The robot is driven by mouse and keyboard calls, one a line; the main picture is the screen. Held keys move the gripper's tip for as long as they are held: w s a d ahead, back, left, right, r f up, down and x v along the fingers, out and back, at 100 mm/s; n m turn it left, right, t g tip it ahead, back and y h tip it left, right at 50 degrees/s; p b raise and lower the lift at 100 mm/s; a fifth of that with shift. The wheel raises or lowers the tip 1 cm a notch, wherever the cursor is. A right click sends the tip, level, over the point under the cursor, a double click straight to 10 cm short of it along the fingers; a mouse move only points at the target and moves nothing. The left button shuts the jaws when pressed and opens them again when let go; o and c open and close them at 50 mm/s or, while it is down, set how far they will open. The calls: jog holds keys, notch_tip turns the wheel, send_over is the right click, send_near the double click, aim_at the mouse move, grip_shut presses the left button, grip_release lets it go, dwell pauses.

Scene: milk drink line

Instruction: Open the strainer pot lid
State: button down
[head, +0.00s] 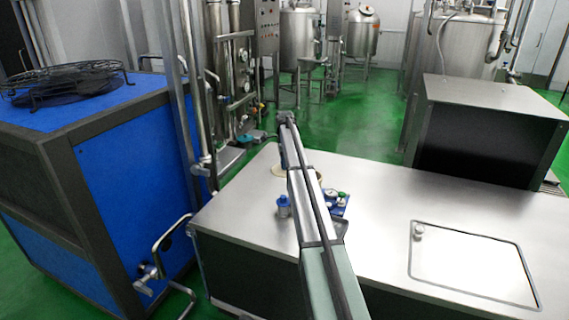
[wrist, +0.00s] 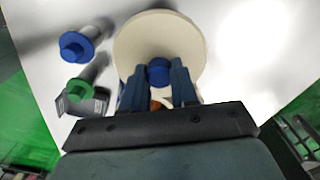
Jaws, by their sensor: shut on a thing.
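A round cream lid (wrist: 190,38) with a blue knob (wrist: 158,72) in its middle fills the upper centre of the wrist view. My gripper (wrist: 159,66) is shut on the blue knob, one dark finger on each side of it. In the head view only a sliver of the cream lid (head: 277,170) shows on the steel counter, beside my arm. My arm hides the gripper and most of the lid there. I cannot tell whether the lid is seated or raised, and the pot's inside is not visible.
A blue-capped fitting (wrist: 72,45) and a green-topped fitting (wrist: 77,89) stand left of the lid. A flat hatch (head: 468,265) and a dark box (head: 485,135) are at the right.

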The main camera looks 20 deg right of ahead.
jog(key=c, duration=0.9)
grip_release()
jog(key=shift+o, duration=0.2)
jog(key=shift+r, duration=0.1)
notch_tip(320, 180, up, 14)
